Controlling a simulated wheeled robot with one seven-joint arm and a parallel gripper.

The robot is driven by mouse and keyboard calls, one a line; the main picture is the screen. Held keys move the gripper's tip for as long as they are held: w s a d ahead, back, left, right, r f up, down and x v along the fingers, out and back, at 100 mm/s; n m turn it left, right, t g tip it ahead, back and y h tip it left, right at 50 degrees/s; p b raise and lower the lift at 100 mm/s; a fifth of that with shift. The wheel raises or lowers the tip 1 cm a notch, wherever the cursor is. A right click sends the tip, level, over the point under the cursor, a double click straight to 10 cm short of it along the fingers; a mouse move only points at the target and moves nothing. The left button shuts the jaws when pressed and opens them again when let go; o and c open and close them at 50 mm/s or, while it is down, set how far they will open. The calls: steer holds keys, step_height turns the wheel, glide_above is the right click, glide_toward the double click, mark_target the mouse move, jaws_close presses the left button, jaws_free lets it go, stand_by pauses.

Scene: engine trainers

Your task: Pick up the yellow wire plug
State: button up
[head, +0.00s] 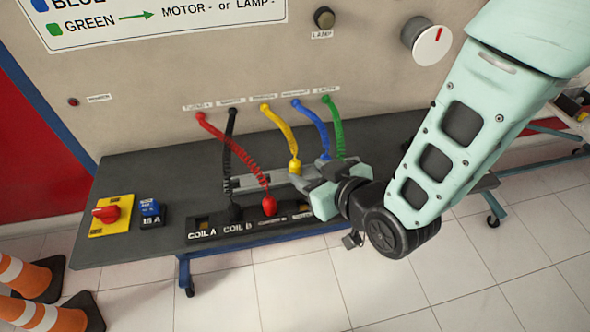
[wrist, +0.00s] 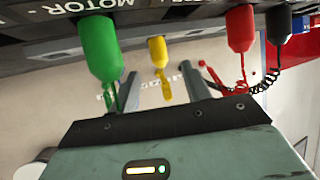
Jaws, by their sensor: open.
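The yellow wire plug (head: 294,166) hangs at the lower end of a yellow coiled wire above the dark bench. It is just left of my gripper (head: 312,173), near a fingertip. In the wrist view, the yellow plug (wrist: 158,53) appears in the gap between the two spread fingers (wrist: 159,80), toward their tips. Clear space shows on both sides of it. My gripper is open and holds nothing. Whether a finger touches the plug cannot be told.
The green plug (wrist: 99,48) looms close beside the left finger in the wrist view. The red plug (head: 269,205) and black plug (head: 235,212) sit at the coil sockets. The blue wire (head: 312,122) ends behind my gripper. A yellow switch box (head: 112,216) stands left.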

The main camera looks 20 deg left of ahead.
mark_target(298, 167)
steer(key=shift+x, duration=3.3)
jaws_close()
